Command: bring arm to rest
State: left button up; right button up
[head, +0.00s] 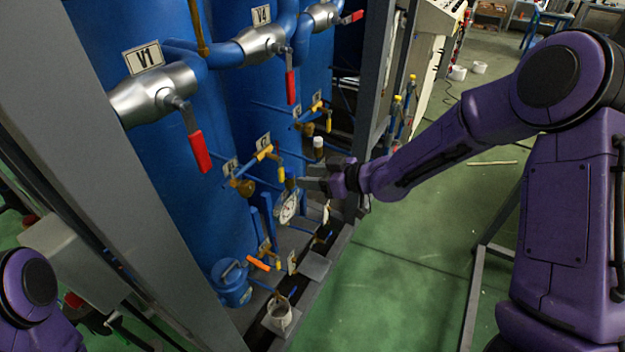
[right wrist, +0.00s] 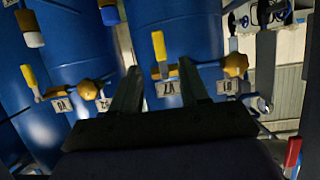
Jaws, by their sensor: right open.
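My right arm reaches in from the right in the head view. Its gripper (head: 312,182) is in front of the blue columns, close to the small yellow-handled valves. In the right wrist view the two fingers of the right gripper (right wrist: 163,78) stand apart with nothing held between them. A valve with a yellow handle (right wrist: 160,47) and a label plate (right wrist: 167,89) shows beyond the gap between them; I cannot tell whether a finger touches it. Of my left arm only a purple joint shows at the lower left of the head view; its gripper is out of view.
Large blue columns (head: 150,210) carry red-handled valves, V1 (head: 192,135) and V4 (head: 290,80). A pressure gauge (head: 289,208) and an orange-handled valve (head: 259,264) are lower down. A grey frame post (head: 375,75) stands beside the gripper. Green floor (head: 400,270) is open at the right.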

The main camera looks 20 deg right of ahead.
jog(key=shift+s+d, duration=0.1)
jog(key=shift+r, duration=0.1)
dwell(0.3)
